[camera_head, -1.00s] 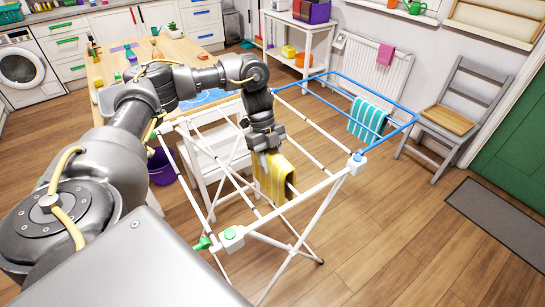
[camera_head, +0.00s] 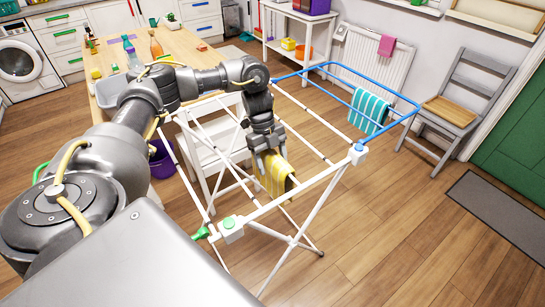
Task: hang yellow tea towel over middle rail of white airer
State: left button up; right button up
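The white airer (camera_head: 301,206) stands open on the floor, with a blue-railed section at its far right. The yellow tea towel (camera_head: 277,178) is at its near end, bunched under my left gripper (camera_head: 267,147). A rail end shows at the towel's lower right edge. I cannot tell whether the towel rests over the middle rail or only hangs from the fingers. My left gripper points down, its fingertips at the top of the towel; its gap is hidden, so its grip is unclear. My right gripper is out of view.
A striped teal towel (camera_head: 369,111) hangs on the airer's blue section (camera_head: 402,121). A wooden table (camera_head: 190,55), a white chair (camera_head: 215,150) and a purple bucket (camera_head: 162,160) stand to the left. A grey chair (camera_head: 461,104) stands at right.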

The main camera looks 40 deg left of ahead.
pick_arm(q)
jog(key=p+v, duration=0.1)
jog(key=v, duration=0.9)
jog(key=shift+w+a+r, duration=0.1)
jog(key=shift+a+r, duration=0.05)
jog(key=shift+r, duration=0.2)
